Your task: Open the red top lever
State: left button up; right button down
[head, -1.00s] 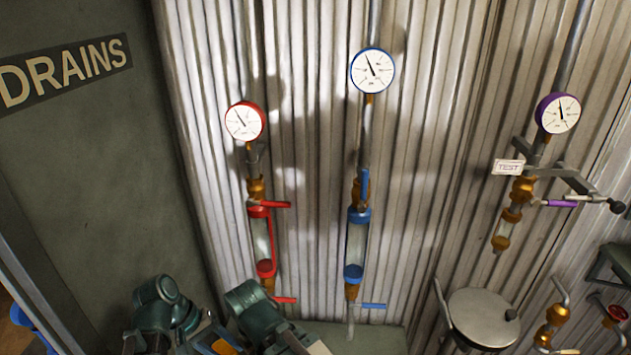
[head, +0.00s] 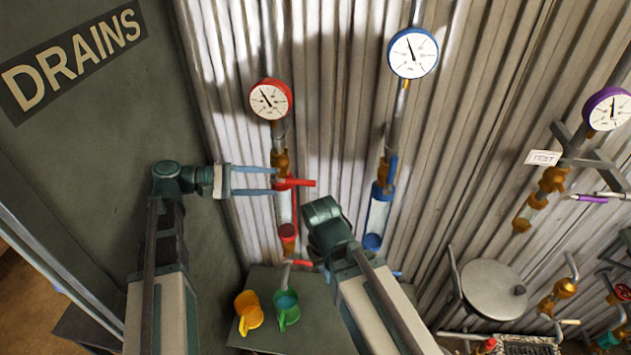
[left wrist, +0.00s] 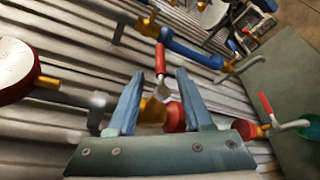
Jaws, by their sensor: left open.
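The red top lever (head: 300,183) points right, crosswise to the vertical red-marked pipe, just below a brass fitting (head: 280,160). My left gripper (head: 276,181) comes from the left, with its blue fingers spread and level with the valve. In the left wrist view, the lever (left wrist: 160,60) shows in the gap between the open fingers (left wrist: 161,75), around their tips, and the brass valve body (left wrist: 152,108) lies behind the gap. I cannot tell whether the fingers touch anything. My right arm rises at centre, but its gripper does not show.
A red gauge (head: 270,99) sits above. A red lower lever (head: 296,262) is below the sight glass. The blue pipe with its gauge (head: 413,53) stands to the right. Yellow (head: 248,312) and green (head: 286,309) cups stand on a ledge below.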

aim_at(313, 183)
pick_arm(q)
jog(key=b+x, duration=0.2)
jog(key=x, duration=1)
jog(key=shift+s, duration=0.1)
grip_shut()
jog(key=shift+f, duration=0.1)
dwell(0.9)
